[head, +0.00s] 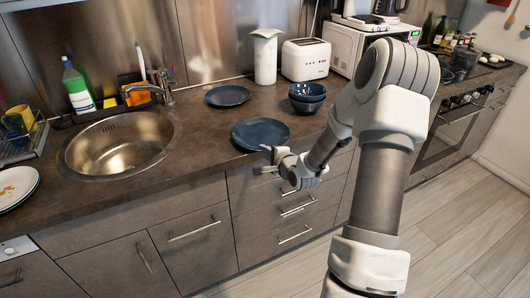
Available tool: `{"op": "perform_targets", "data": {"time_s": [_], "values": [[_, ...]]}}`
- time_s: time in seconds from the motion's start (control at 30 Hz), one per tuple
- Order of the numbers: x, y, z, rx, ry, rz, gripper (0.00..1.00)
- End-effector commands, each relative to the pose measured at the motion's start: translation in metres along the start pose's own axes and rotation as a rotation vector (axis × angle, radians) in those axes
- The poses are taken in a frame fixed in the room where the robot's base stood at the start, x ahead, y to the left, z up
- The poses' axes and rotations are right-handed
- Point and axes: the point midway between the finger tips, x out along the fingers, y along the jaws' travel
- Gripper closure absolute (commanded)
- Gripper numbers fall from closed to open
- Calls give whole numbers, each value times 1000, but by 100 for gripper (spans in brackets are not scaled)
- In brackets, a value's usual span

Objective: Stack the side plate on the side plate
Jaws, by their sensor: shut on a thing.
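Two dark blue side plates show in the head view. One side plate (228,95) lies flat on the counter near the back wall. The other side plate (260,132) is nearer, at the counter's front edge. My gripper (268,155) is at this nearer plate's front rim and is shut on it. The plate looks about level. I cannot tell whether it touches the counter or is held just above it. The two plates are apart, with a strip of counter between them. The fingertips are small in this view.
Stacked dark blue bowls (307,97) stand right of the plates. A white canister (265,57) and a toaster (306,59) stand behind. A round sink (120,143) lies to the left. Bare counter (205,125) separates the sink from the plates.

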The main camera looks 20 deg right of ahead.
Motion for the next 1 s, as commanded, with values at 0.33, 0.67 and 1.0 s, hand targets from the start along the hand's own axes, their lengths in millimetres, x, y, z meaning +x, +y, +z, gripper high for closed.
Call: {"op": "perform_targets", "data": {"time_s": [0.33, 0.67, 1.0], "values": [[1, 3, -1, 1, 0, 1, 68], [0, 2, 0, 1, 0, 1, 63], [-49, -2, -2, 1, 5, 1, 63]]}}
